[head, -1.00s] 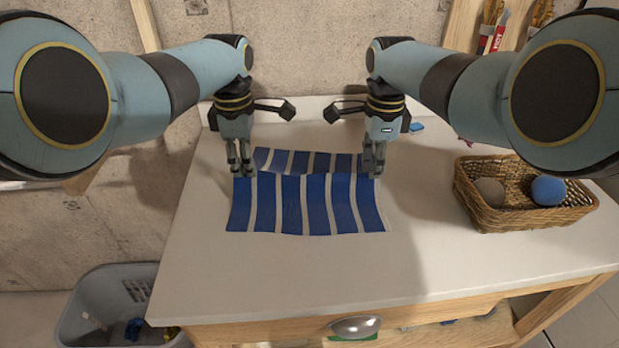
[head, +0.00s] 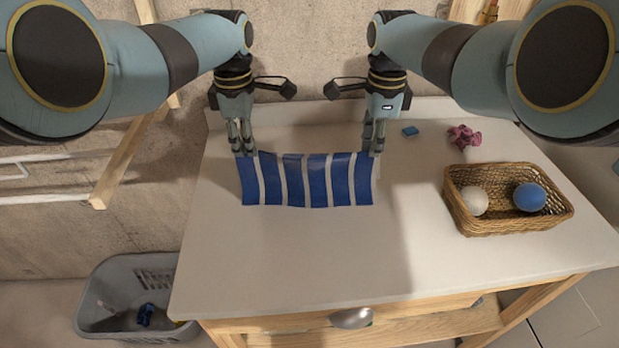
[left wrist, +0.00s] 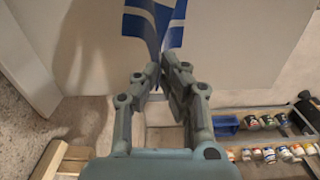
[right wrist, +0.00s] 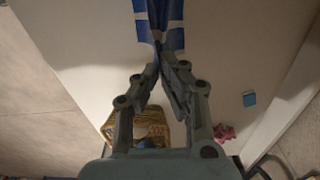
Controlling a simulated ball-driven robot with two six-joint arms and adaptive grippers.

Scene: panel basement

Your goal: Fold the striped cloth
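The blue-and-white striped cloth (head: 318,183) is on the white table, with its stripes running front to back. Its far edge is stretched between my two grippers, and the part in front of them reaches toward me. My left gripper (head: 244,153) is shut on the cloth's far left corner; the pinched cloth also shows in the left wrist view (left wrist: 160,22). My right gripper (head: 374,151) is shut on the far right corner, and the cloth shows between its fingertips in the right wrist view (right wrist: 158,15). I cannot tell how much of the cloth touches the table.
A wicker basket (head: 452,203) with a white ball (head: 474,200) and a blue ball (head: 529,197) stands at the table's right. A blue block (head: 410,131) and a pink crumpled item (head: 464,137) lie behind it. The table's front is clear. A grey bin (head: 98,318) stands at lower left.

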